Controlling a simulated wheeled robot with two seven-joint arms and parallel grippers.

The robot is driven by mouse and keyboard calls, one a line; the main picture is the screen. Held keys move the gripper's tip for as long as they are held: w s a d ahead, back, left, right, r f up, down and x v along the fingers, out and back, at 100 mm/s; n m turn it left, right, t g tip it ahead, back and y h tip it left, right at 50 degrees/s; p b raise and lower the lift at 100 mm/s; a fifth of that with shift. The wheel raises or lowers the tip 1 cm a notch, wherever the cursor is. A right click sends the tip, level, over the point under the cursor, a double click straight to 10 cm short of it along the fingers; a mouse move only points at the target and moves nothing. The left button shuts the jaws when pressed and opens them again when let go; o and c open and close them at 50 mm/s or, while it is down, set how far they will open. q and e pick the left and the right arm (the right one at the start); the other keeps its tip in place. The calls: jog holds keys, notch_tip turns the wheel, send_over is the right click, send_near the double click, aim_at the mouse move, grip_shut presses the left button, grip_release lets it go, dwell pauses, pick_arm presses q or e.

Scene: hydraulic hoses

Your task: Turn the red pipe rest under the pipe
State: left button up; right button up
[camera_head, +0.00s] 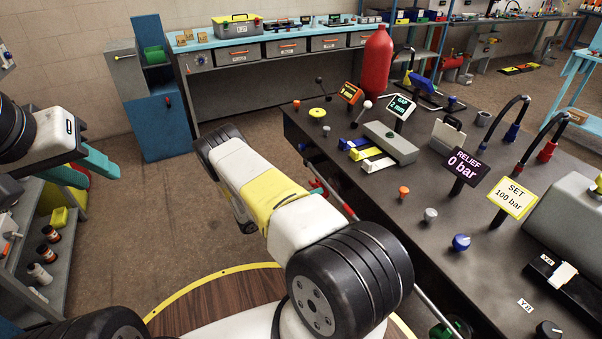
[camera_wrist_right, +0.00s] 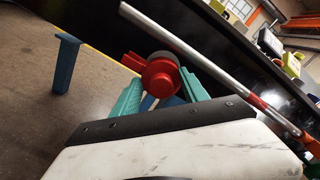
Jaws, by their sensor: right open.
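In the right wrist view, my right gripper (camera_wrist_right: 157,84) is open, its two teal fingers on either side of a round red part (camera_wrist_right: 162,73) with a dark body behind it. It looks like the red pipe rest; I cannot tell whether the fingers touch it. A bare metal pipe (camera_wrist_right: 190,47) slants past just behind and to the right. My left gripper (camera_head: 103,180) is open and empty at the left.
The dark bench (camera_head: 395,222) with gauges, knobs and signs fills the right. A red cylinder (camera_head: 377,68) stands at its back. A grey shelf (camera_head: 58,275) with bottles stands at the left. The middle floor is clear.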

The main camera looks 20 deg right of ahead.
jog(key=shift+w+d, duration=0.2)
jog(key=shift+d, duration=1.5)
jog(key=shift+c, duration=0.2)
